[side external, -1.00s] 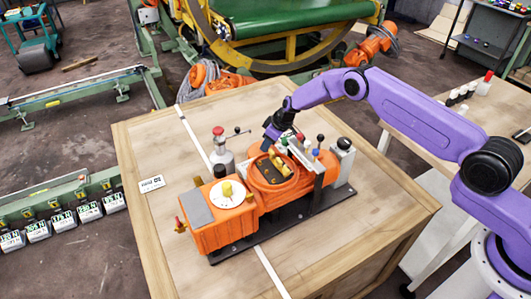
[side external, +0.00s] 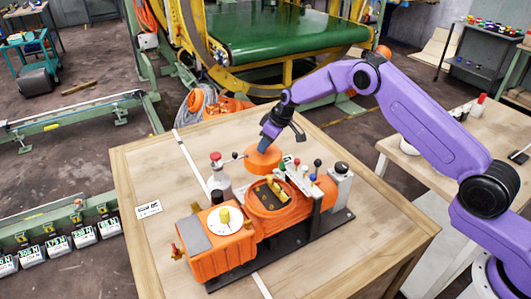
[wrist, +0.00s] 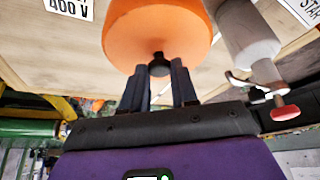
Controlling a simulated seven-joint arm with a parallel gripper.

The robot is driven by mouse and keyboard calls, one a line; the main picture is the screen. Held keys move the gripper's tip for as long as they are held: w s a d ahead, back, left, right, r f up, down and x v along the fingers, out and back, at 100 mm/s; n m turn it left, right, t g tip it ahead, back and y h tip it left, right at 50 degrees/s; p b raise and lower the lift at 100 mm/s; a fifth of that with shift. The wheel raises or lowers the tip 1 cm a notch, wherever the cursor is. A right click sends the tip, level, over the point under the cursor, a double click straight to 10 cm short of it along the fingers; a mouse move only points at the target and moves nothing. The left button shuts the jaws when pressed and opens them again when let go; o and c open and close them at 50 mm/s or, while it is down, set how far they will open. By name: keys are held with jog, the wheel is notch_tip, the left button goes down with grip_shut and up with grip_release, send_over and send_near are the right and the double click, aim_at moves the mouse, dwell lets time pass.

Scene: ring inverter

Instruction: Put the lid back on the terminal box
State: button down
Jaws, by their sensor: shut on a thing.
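The lid is a round orange disc (side external: 263,158) held up in the air, just behind and above the terminal box. My gripper (side external: 270,133) is shut on the lid's dark knob; the wrist view shows the two fingers (wrist: 162,73) around it and the underside-free orange lid (wrist: 158,30) beyond. The terminal box (side external: 272,193) is the round opening in the orange housing, uncovered, with brass-coloured parts inside. The lid is apart from the box.
An orange unit with a white dial (side external: 225,220) adjoins the box at left. A grey cylinder with a red knob (side external: 218,178) stands behind it. Small coloured-knob levers (side external: 304,170) and a grey block with a black knob (side external: 341,178) are at right.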

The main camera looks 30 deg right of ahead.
notch_tip(320, 180, up, 21)
jog(key=s+a+n+g+y, duration=0.1)
jog(key=s+a+n, duration=0.3)
jog(key=s, duration=0.7)
jog(key=s+a+n+g+y, duration=0.1)
jog(key=s+a+n, duration=0.1)
jog(key=s+a, duration=0.65)
jog(key=s+d+f, duration=0.1)
jog(key=d+f, duration=0.2)
jog(key=f, duration=0.7)
jog(key=shift+s+f, duration=0.35)
jog(key=shift+f, duration=0.05)
jog(key=shift+f, duration=0.15)
dwell(1.4)
jog(key=shift+c, duration=1.6)
grip_release()
